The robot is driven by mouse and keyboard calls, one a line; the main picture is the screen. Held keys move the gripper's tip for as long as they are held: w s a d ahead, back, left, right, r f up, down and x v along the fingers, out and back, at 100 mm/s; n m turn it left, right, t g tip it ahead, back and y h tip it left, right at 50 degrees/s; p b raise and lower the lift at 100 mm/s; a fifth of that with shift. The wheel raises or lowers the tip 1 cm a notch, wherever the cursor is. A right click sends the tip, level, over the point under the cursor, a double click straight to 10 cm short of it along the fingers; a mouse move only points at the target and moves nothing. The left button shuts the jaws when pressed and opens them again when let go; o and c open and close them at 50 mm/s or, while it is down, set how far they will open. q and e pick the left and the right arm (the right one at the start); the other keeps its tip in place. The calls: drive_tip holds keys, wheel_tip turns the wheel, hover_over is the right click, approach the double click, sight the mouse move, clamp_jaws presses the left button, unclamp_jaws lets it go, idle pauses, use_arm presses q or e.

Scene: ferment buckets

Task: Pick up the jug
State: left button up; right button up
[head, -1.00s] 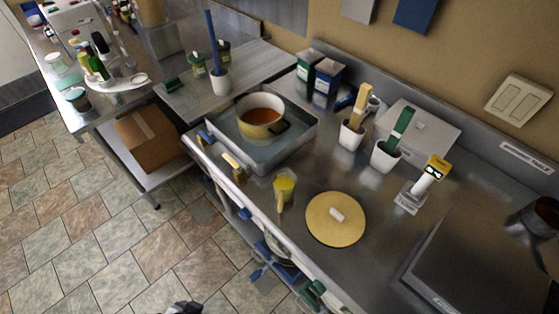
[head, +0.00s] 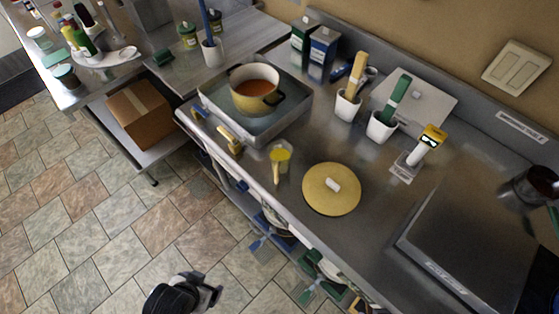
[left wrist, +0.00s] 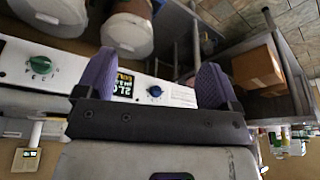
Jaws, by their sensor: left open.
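A small clear vessel with yellow contents (head: 281,155) stands near the counter's front edge, with a yellow handle-like piece beside it; it looks like a small jug. A dark metal vessel (head: 527,188) at the right edge of the head view could also be a jug; it is partly cut off. My left gripper (head: 212,291) is low in front of the counter, above the tiled floor, apart from both vessels. In the left wrist view my left gripper (left wrist: 155,80) has its two purple-grey fingers wide apart with nothing between them. My right gripper is out of view.
The steel counter holds a pot (head: 256,90) in a tray (head: 222,118), a round yellow lid (head: 331,198), white utensil cups (head: 381,127), a yellow-headed device (head: 428,144) and a dark flat plate (head: 465,240). A cardboard box (head: 140,112) sits on a low shelf.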

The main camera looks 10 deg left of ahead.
use_arm(q)
drive_tip(key=shift+a, duration=0.2)
drive_tip(key=shift+c, duration=0.4)
drive_tip(key=shift+d, duration=0.2)
drive_tip(key=c, duration=0.8)
